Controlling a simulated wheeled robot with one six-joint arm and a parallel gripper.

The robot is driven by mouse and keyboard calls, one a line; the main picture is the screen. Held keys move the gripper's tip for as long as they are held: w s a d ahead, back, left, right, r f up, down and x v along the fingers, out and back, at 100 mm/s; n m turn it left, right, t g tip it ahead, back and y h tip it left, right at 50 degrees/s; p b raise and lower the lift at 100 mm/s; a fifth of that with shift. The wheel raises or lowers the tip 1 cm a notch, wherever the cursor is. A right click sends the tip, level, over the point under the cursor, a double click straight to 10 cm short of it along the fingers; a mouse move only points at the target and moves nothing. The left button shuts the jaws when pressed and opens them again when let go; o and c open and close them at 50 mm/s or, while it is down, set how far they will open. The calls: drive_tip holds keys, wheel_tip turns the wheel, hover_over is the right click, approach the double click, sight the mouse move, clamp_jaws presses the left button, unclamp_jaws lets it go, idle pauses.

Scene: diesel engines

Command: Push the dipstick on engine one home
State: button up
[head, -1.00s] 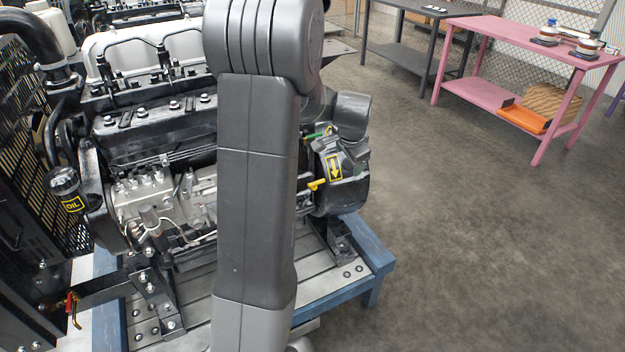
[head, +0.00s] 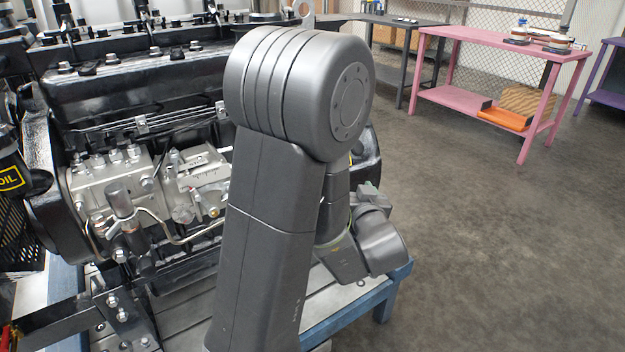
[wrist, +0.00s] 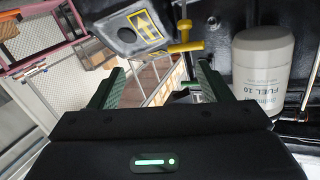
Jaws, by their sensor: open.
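The engine (head: 130,85) fills the left of the head view, on a blue-edged stand (head: 395,285). In the wrist view, a yellow T-shaped handle (wrist: 186,47), which looks like the dipstick's, stands just beyond the fingertips, nearer the right finger. A black plate with a yellow arrow label (wrist: 146,26) is beside it. My gripper (wrist: 158,75) is open, its two green-grey fingers apart with nothing between them. The handle seems clear of both fingers. How far the dipstick is seated cannot be told. In the head view my arm hides the handle and the fingers.
A white fuel filter (wrist: 263,72) stands close to the right of my right finger. The silver injection pump (head: 112,180) is on the engine's near side. A pink table (head: 455,98) stands at the back right. The floor right of the stand is open.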

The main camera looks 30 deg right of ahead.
drive_tip(key=shift+n+t+y, duration=0.5)
drive_tip(key=shift+t+y, duration=0.1)
drive_tip(key=shift+t, duration=0.1)
drive_tip(key=a+x, duration=0.1)
drive_tip(key=x, duration=0.3)
drive_tip(key=a+b+x, duration=0.1)
drive_tip(key=x, duration=0.3)
drive_tip(key=a+b+x, duration=0.1)
drive_tip(key=x, duration=0.3)
drive_tip(key=shift+w+d+f, duration=0.1)
drive_tip(key=shift+w+f, duration=0.15)
drive_tip(key=shift+w, duration=0.45)
drive_tip(key=shift+c, duration=0.4)
drive_tip(key=shift+b, duration=0.3)
drive_tip(key=c, duration=1.3)
drive_tip(key=shift+o, duration=0.2)
drive_tip(key=w+f+b, duration=0.1)
drive_tip(key=f+b, duration=0.1)
drive_tip(key=w+f+b, duration=0.1)
drive_tip(key=w+f, duration=0.1)
drive_tip(key=f, duration=0.1)
drive_tip(key=w+f+b, duration=0.1)
drive_tip(key=f+b, duration=0.1)
drive_tip(key=f, duration=0.1)
drive_tip(key=shift+w+a+b, duration=0.25)
drive_tip(key=shift+b, duration=0.1)
drive_tip(key=o, duration=1.3)
drive_tip(key=shift+w, duration=0.1)
drive_tip(key=shift+o, duration=0.2)
